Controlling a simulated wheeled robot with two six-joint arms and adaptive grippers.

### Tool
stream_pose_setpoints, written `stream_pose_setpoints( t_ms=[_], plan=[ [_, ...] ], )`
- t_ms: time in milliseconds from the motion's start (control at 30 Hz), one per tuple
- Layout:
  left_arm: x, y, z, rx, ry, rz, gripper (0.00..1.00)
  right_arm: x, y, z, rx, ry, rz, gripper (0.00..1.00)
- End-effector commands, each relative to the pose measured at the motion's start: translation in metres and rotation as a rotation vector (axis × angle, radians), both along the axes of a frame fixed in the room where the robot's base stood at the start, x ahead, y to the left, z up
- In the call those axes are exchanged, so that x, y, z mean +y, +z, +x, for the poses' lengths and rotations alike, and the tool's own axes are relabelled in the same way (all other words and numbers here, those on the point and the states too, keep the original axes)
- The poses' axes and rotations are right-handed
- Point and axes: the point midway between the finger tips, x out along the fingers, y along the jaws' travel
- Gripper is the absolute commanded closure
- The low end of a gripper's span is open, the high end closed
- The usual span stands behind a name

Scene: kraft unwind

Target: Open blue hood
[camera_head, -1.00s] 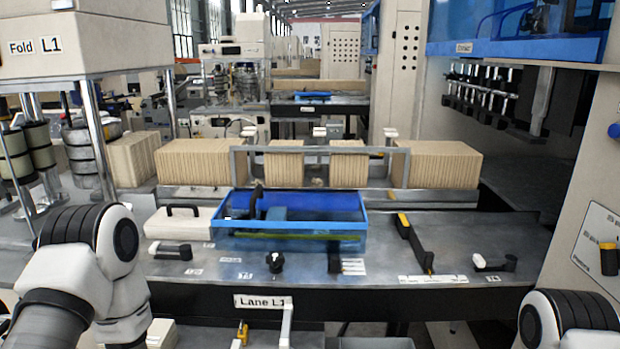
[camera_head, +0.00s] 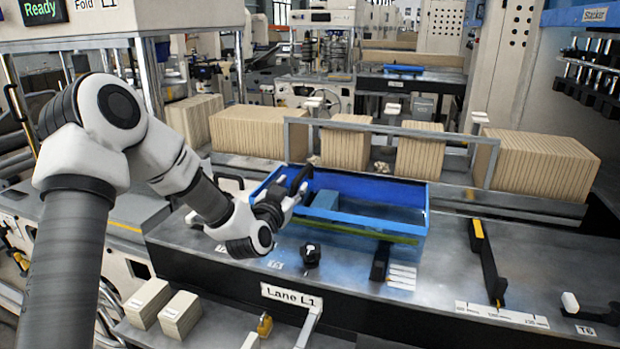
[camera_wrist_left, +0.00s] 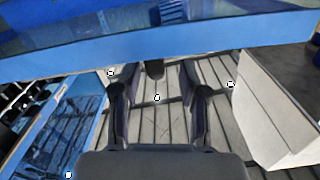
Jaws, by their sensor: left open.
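The blue hood (camera_head: 410,190), a blue-framed cover with clear panels, sits on the grey machine table and looks closed. A black upright part (camera_head: 302,178) shows at its left end. My left gripper (camera_head: 284,198) is at the hood's left front corner, partly overlapping it in the head view. In the left wrist view, the gripper (camera_wrist_left: 158,95) has its two dark fingers spread with nothing between them. The hood's blue edge (camera_wrist_left: 190,45) crosses above the fingertips, and a small dark piece (camera_wrist_left: 155,69) lies just beyond them. Contact cannot be told. My right gripper is not in view.
Rows of brown cardboard (camera_head: 540,160) stand behind a grey rail. A black knob (camera_head: 310,256), a black block (camera_head: 380,262) and a black-and-yellow bar (camera_head: 487,262) are on the table in front and right. Cardboard stacks (camera_head: 180,315) lie below the left front edge.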

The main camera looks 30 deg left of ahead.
Motion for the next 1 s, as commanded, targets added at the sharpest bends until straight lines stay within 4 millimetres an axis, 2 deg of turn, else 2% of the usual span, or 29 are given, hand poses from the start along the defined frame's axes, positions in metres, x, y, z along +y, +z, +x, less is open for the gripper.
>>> stream_pose_setpoints(
  t_ms=[300,400,667,733,800,1000],
  plan=[
    [0.012,0.003,0.055,0.003,-0.002,0.003,0.57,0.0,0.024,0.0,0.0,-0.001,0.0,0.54],
    [0.015,0.002,0.066,0.003,-0.002,0.002,0.57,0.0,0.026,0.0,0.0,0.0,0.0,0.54],
    [0.016,0.0,0.071,0.003,-0.002,-0.001,0.57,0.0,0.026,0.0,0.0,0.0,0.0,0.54],
    [0.016,0.0,0.071,0.003,-0.002,-0.001,0.74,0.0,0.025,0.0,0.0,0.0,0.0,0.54],
    [0.016,0.0,0.071,0.003,-0.002,-0.001,0.99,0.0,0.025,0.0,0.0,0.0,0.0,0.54],
    [0.016,0.0,0.071,0.003,-0.002,-0.001,1.0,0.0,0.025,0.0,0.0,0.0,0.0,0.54]
  ],
)
